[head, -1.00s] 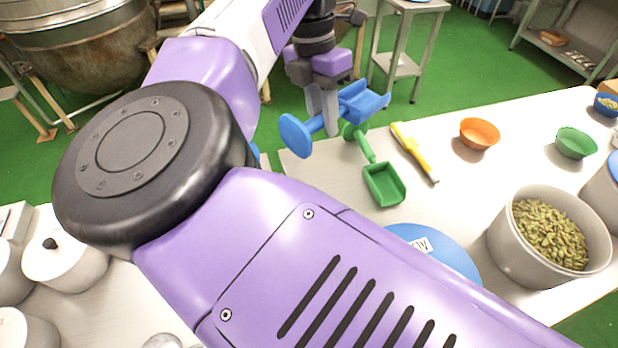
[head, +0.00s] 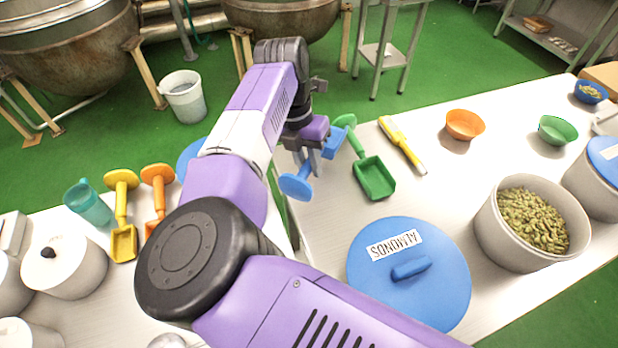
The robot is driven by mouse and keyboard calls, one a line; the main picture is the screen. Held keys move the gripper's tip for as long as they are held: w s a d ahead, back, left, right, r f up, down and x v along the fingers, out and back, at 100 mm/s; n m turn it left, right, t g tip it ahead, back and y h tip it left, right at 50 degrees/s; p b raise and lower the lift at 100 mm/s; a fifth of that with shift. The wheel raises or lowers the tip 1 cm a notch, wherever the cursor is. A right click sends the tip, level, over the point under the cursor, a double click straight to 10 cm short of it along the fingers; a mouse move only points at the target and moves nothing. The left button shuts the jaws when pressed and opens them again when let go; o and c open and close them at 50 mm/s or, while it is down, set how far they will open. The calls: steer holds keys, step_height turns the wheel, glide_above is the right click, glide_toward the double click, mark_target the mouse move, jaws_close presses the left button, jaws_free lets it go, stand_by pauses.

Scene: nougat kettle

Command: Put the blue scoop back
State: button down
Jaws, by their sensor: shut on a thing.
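The blue scoop shows in the head view as a round handle end (head: 295,187) and a scoop part (head: 334,141) on either side of my gripper (head: 312,165). My gripper is shut on the scoop's handle, near the left end of the right-hand table (head: 330,215). Part of the handle is hidden by the fingers. I cannot tell whether the scoop touches the table. A green scoop (head: 374,178) lies on the table just right of it.
A yellow-handled tool (head: 403,145), orange bowl (head: 465,125) and green bowl (head: 558,131) lie further right. A blue lid marked ALMONDS (head: 440,285) and a pot of green kernels (head: 490,235) stand in front. Yellow (head: 122,243) and orange (head: 158,185) scoops lie on the left table, beyond a gap.

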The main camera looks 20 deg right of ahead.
steer(key=shift+f+p, duration=0.35)
steer(key=shift+f, duration=2.9)
steer(key=c, duration=1.2)
jaws_free()
steer(key=shift+f, duration=0.1)
steer(key=shift+c, duration=0.2)
step_height(320, 180, up, 12)
steer(key=w+a+b, duration=0.1)
steer(key=b, duration=0.1)
steer(key=shift+w+a, duration=0.3)
